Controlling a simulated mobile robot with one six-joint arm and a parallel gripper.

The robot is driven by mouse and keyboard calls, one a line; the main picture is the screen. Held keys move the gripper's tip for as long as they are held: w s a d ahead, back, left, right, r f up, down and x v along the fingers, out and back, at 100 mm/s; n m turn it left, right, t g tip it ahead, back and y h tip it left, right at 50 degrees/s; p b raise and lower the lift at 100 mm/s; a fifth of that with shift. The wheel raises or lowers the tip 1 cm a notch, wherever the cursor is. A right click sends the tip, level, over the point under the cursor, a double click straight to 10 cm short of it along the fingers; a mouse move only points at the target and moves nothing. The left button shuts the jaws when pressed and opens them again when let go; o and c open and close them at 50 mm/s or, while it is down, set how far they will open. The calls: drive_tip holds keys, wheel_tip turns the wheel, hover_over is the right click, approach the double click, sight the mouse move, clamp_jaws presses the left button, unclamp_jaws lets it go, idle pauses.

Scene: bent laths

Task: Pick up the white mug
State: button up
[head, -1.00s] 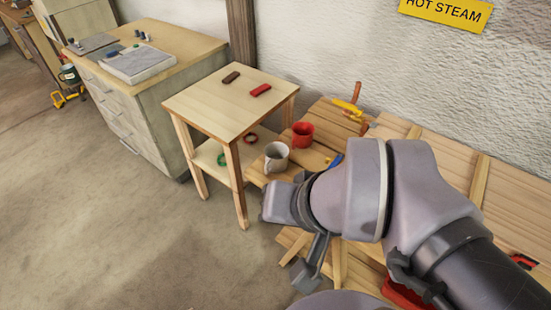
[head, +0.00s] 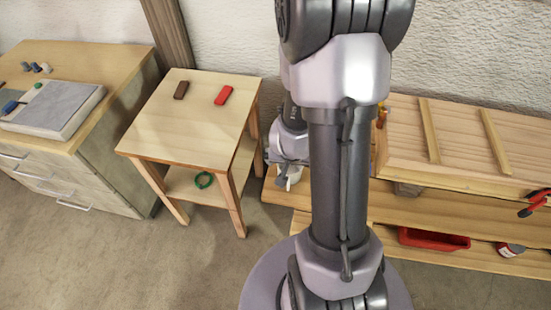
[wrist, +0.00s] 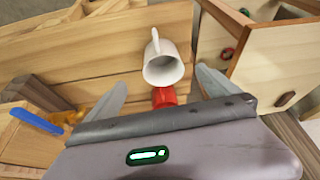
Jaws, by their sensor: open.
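The white mug (wrist: 164,68) is in the middle of the wrist view, its open mouth facing the camera and its handle towards the top of the picture. My gripper (wrist: 161,78) is open, with one finger on each side of the mug and a gap at both sides. I cannot tell how far the fingertips are from it in depth. In the head view, my arm hides most of the place; only a bit of the white mug (head: 294,174) shows below my gripper (head: 288,162).
A red mug (wrist: 165,97) stands close to the white mug. A blue-handled thing (wrist: 36,121) lies on the wooden planks. A small side table (head: 196,137) with a brown and a red block stands left of my arm. A red tray (head: 434,239) is on the lower boards.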

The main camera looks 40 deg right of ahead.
sight(290, 172)
drive_tip(key=b+x, duration=0.6)
drive_tip(key=x, duration=0.7)
drive_tip(key=shift+a+b, duration=0.1)
drive_tip(key=shift+b, duration=0.25)
drive_tip(key=shift+r, duration=0.2)
drive_tip(key=c, duration=1.5)
drive_tip(key=shift+o, duration=0.2)
